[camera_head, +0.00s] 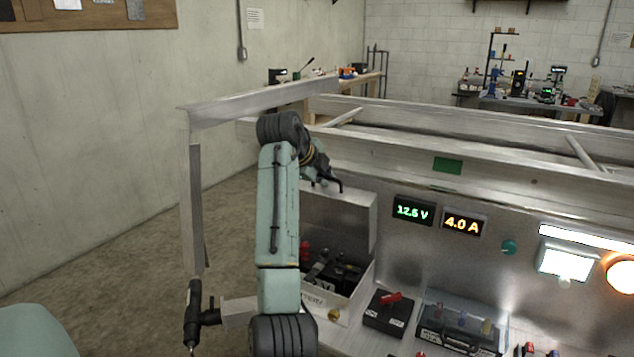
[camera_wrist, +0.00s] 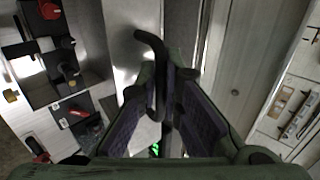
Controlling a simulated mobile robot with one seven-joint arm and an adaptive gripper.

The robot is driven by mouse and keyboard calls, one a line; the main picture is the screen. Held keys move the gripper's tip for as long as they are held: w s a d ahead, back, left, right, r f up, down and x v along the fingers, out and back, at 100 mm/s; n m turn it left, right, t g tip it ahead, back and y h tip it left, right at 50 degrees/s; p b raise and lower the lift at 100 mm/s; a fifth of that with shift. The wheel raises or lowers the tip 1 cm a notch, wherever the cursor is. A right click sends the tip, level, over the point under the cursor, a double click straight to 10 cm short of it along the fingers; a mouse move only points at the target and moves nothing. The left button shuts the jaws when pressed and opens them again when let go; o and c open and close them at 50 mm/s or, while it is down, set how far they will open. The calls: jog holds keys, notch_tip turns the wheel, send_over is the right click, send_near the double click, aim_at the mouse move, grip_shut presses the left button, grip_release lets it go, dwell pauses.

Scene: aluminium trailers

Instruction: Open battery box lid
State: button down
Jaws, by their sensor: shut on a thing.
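The battery box (camera_head: 349,309) is a light metal box beside the trailer's side panel. Its lid (camera_head: 350,217) stands raised at the back, so the box is open. Dark battery parts with a red cap show inside it. In the wrist view the lid (camera_wrist: 128,22) is a pale panel beside the open box. My gripper (camera_head: 325,178) is at the lid's upper edge. In the wrist view my gripper (camera_wrist: 165,75) is shut on a dark hooked bar (camera_wrist: 151,42). I cannot tell clearly how the bar joins the lid.
A black box with a red clip (camera_head: 386,312) and a clear-lidded case (camera_head: 457,322) sit right of the battery box. The panel carries a voltage display (camera_head: 412,210), a current display (camera_head: 463,223) and lamps. Trailer rails (camera_head: 480,180) run behind the lid. Open floor lies left.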

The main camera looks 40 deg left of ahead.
jog(key=shift+w+a+r+g, duration=0.2)
jog(key=shift+w+g, duration=0.25)
jog(key=shift+w, duration=0.3)
jog(key=shift+w+a+r+g, duration=0.1)
jog(key=shift+w+a+g, duration=0.1)
jog(key=shift+w+g, duration=0.4)
jog(key=shift+w, duration=0.1)
jog(key=c, duration=2)
grip_release()
jog(key=v, duration=1.2)
jog(key=shift+a, duration=0.2)
